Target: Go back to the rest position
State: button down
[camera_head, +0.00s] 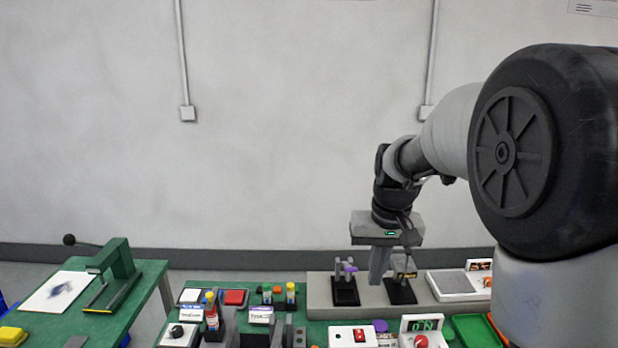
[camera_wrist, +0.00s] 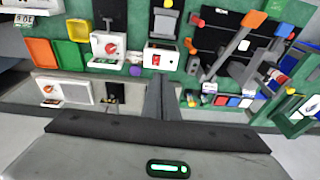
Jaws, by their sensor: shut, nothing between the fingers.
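My gripper (camera_head: 380,264) points down over the back of the green bench, near a grey raised ledge. In the wrist view its two fingers (camera_wrist: 162,88) are together in the middle of the picture, with nothing seen between them. Two black stands rise from the ledge beside the fingers. The left stand (camera_head: 345,290) carries a purple piece, and the right stand (camera_head: 401,291) is just right of the fingers. Whether the fingers touch either stand cannot be told.
A white box with a red switch (camera_head: 353,337) and a panel with a red knob (camera_head: 421,340) stand at the front. A green tray (camera_head: 474,331) lies right. Bottles and coloured pads crowd the bench's left. A second green table (camera_head: 140,268) stands further left.

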jog(key=s+r+t, duration=0.1)
jog(key=s+r, duration=0.2)
jog(key=s, duration=0.8)
jog(key=s+r+t, duration=0.2)
jog(key=s+r, duration=0.1)
jog(key=s, duration=0.9)
jog(key=shift+s+r+p, duration=0.3)
jog(key=shift+r, duration=0.05)
